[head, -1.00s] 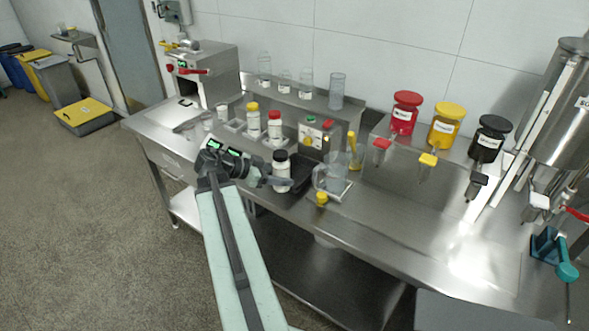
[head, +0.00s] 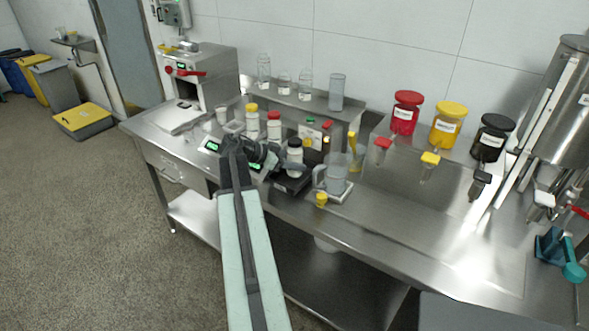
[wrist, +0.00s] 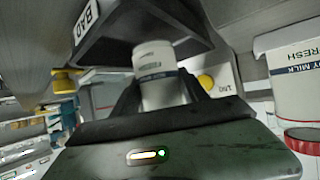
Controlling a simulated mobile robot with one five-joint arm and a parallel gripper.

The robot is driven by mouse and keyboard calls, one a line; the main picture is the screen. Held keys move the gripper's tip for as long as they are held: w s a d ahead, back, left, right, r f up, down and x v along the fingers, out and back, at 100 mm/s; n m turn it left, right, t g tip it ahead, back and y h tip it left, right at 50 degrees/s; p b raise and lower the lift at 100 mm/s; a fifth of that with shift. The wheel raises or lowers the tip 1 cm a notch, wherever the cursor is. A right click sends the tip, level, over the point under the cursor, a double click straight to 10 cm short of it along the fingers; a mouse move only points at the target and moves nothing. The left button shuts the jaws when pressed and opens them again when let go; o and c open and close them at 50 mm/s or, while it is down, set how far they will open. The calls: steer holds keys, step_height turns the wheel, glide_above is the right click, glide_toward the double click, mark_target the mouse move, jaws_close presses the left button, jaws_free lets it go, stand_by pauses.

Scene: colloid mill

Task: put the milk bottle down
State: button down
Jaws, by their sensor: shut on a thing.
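The milk bottle (head: 295,160) is white with a black cap and looks upright in the head view. My gripper (head: 292,168) is shut around it, reaching in from the left. In the wrist view the bottle's white body (wrist: 158,75) shows between my dark fingers, and its cap is hidden. A black tray (head: 291,186) lies just below the bottle in the head view. A black surface marked BAD (wrist: 125,40) is beyond the bottle in the wrist view. I cannot tell whether the bottle touches the tray.
A yellow-capped bottle (head: 252,122) and a red-capped bottle (head: 274,128) stand behind on the left. A clear jug (head: 336,176) stands close on the right, with a small yellow-topped item (head: 321,200) in front. The steel bench (head: 430,220) has free room further right.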

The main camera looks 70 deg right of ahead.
steer(key=shift+f+b, duration=0.75)
steer(key=shift+f, duration=0.45)
steer(key=c, duration=0.9)
jaws_free()
steer(key=shift+o, duration=0.2)
steer(key=shift+r, duration=0.2)
steer(key=p+v, duration=0.6)
steer(key=v, duration=0.6)
steer(key=shift+w, duration=0.1)
